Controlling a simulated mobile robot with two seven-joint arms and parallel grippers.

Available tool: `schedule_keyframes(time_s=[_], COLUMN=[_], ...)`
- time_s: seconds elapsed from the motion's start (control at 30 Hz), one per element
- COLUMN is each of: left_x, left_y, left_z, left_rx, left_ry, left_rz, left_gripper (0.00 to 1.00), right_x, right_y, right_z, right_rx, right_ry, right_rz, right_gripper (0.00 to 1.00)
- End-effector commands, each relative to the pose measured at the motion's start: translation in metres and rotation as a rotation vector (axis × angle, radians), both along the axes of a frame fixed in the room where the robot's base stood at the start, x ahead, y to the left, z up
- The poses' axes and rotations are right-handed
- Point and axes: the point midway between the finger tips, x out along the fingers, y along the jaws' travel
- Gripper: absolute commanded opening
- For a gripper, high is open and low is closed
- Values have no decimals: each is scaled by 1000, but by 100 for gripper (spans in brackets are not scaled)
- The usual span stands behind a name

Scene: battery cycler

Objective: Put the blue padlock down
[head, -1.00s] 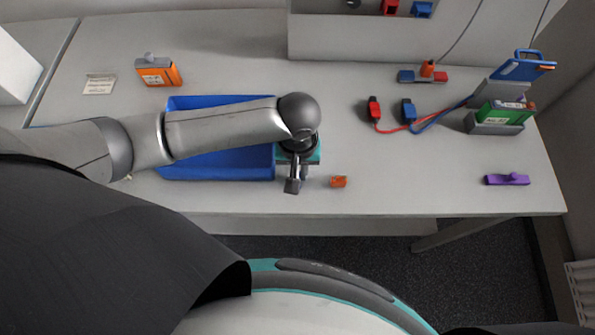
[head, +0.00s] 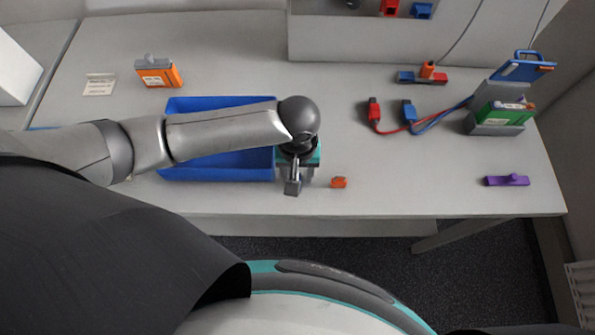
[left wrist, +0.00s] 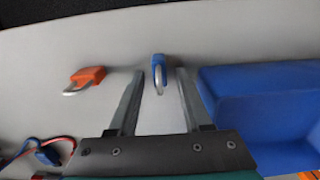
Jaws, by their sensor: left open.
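The blue padlock (left wrist: 158,69) lies on the grey bench top in the left wrist view, with its shackle pointing toward the gripper. My left gripper (left wrist: 161,75) is open, with one finger on each side of the padlock and a visible gap to each. In the head view my left gripper (head: 296,184) points down at the bench just right of the blue tray, and the arm and hand hide the blue padlock there. My right gripper is not in view.
An orange padlock (head: 338,182) lies close by on the right. The blue tray (head: 222,174) is just left of the hand. A purple object (head: 507,180), red and blue clips and a green battery in a cradle (head: 497,128) stand farther right. An orange battery (head: 158,72) is at the back left.

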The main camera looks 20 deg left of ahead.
Motion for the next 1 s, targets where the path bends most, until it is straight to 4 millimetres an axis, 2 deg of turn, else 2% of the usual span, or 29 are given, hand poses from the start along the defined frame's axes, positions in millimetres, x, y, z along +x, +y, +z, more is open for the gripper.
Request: schedule_keyframes(time_s=[0.17,0.4,0.6,0.77,1.0], left_x=[1,1,1,0,0], left_y=[-1,-1,-1,-1,0], left_z=[24,78,110,121,122], left_rx=[-3,-4,-3,-1,0], left_ry=[-3,-2,-2,1,1], left_rz=[0,-1,1,0,0], left_gripper=[49,49,49,49,49], right_x=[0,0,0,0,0], right_y=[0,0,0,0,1], right_z=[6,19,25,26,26], right_rx=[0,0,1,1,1], right_ry=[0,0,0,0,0], right_rz=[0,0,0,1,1], right_gripper=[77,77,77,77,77])
